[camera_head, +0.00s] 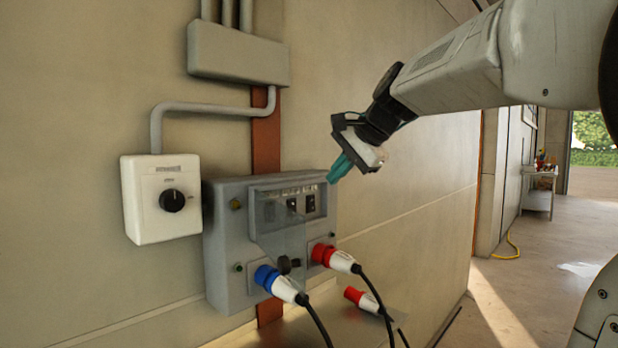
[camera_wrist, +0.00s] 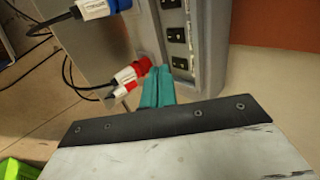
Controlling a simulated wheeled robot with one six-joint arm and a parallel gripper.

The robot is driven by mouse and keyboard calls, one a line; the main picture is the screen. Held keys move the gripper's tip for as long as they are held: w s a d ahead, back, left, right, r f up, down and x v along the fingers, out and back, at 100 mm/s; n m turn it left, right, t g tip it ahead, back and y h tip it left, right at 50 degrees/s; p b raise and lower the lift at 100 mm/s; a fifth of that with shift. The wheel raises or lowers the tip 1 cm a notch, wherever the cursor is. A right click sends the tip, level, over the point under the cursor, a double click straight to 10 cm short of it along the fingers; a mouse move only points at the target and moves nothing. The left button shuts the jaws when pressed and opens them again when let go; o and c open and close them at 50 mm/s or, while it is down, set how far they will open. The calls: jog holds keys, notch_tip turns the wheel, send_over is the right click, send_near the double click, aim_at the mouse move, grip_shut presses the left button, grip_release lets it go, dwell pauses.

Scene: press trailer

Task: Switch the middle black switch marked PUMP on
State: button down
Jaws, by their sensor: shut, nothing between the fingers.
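A grey electrical box (camera_head: 225,255) is fixed to the wall, with a row of three black switches in a recess at its upper front. The middle black switch (camera_head: 292,205) lies between its two neighbours; it also shows in the wrist view (camera_wrist: 177,35). Its label and lever position are too small to read. My gripper (camera_head: 338,172) has teal fingers, shut and empty, just up and right of the box's upper right corner. In the wrist view the closed fingers (camera_wrist: 157,86) appear nearest the right-hand switch (camera_wrist: 180,63), apart from the middle one.
Blue (camera_head: 275,280) and red (camera_head: 330,257) plugs with black cables stick out below the switches. A clear flap (camera_head: 275,240) hangs in front of the box. A white rotary control box (camera_head: 140,200) is at left. The wall right of the box is bare.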

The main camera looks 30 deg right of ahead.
aim_at(293, 208)
jog(key=shift+s+f, duration=0.2)
jog(key=shift+f, duration=0.55)
jog(key=w+r+x, duration=0.2)
jog(key=x, duration=1.1)
jog(key=shift+a, duration=0.15)
